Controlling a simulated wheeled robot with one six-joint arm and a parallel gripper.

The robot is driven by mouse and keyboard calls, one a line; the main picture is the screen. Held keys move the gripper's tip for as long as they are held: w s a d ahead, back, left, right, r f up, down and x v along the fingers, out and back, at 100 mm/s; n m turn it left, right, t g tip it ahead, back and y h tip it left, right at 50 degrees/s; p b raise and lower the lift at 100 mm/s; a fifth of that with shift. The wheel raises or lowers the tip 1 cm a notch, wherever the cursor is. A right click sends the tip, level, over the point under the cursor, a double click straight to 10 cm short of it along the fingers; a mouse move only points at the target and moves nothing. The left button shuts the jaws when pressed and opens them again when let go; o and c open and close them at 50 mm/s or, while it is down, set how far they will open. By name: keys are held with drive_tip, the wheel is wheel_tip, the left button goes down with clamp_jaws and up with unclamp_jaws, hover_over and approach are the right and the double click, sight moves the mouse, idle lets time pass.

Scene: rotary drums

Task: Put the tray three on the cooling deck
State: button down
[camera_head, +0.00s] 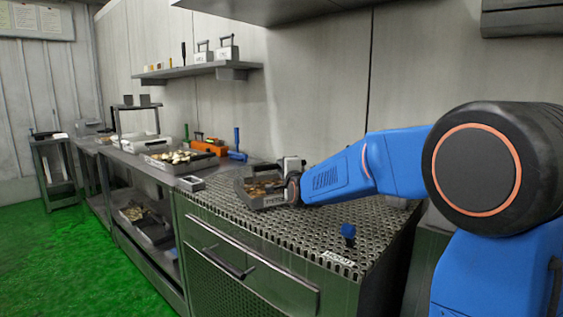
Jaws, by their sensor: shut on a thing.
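A small grey metal tray (268,202) with brown pieces in it is at the back of a perforated metal deck (300,230). Its front label is too small to read surely but looks like "THREE". My gripper (284,183) is at the tray's right side, shut on it. The fingers are mostly hidden by my wrist and the tray. The tray looks level, at or just above the perforated top; I cannot tell whether it touches.
A blue knob (348,231) stands at the deck's front right, near a small label plate (338,258). A small grey box (191,183) is left of the deck. Another tray (180,160) and an orange tool (209,147) lie farther left. A wall shelf (195,71) hangs above.

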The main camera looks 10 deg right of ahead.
drive_tip(key=shift+f, duration=0.2)
drive_tip(key=c, duration=2)
unclamp_jaws()
drive_tip(key=shift+f, duration=0.25)
drive_tip(key=o, duration=0.4)
drive_tip(key=shift+r, duration=0.1)
drive_tip(key=shift+s, duration=0.25)
drive_tip(key=s, duration=1.1)
drive_tip(key=shift+s+d, duration=0.25)
